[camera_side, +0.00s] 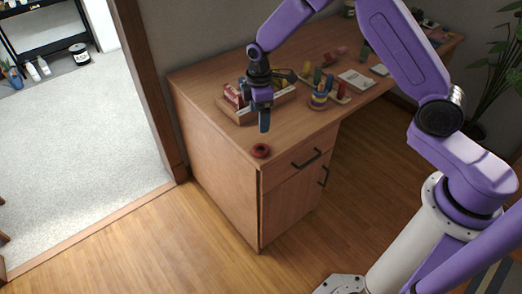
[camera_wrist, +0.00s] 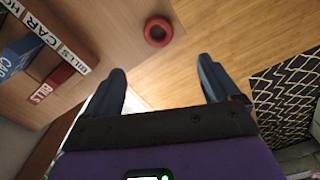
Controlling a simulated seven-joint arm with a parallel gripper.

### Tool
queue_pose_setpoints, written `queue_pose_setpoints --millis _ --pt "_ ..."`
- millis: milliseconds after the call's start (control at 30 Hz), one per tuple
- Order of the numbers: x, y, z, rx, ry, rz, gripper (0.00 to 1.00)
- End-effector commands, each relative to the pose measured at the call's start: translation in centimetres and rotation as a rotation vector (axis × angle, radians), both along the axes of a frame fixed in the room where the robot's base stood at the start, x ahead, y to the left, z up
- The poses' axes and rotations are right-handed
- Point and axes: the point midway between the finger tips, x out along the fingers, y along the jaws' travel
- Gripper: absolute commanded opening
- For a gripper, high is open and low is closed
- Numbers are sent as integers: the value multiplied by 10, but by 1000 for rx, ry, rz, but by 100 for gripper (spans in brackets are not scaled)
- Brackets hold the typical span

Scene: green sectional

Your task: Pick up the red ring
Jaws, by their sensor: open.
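The red ring (camera_side: 261,150) lies flat near the front left corner of the wooden desk top (camera_side: 225,130) in the side view. In the wrist view the red ring (camera_wrist: 158,31) shows whole near the top centre, ahead of the fingertips and roughly in line with the gap between them. My gripper (camera_side: 264,125) is above the desk, a little behind and above the ring in the side view. In the wrist view my gripper (camera_wrist: 160,75) has its two blue fingers spread wide apart, with nothing between them.
A wooden tray of labelled blocks (camera_side: 240,117) stands close behind my gripper; the blocks (camera_wrist: 45,60) show at left in the wrist view. A stacking-ring toy (camera_side: 320,95) and a white card (camera_side: 356,80) are farther right. Desk surface around the ring is clear; the front edge is close.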

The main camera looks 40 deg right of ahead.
Motion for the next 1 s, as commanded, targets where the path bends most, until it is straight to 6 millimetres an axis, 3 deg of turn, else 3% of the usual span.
queue_pose_setpoints --millis 333,667,1000 --pt "-1 -1 -65 -1 3 -1 89" --pt "0 -1 -88 0 0 -1 89" --pt "0 -6 -130 -1 1 -1 89"
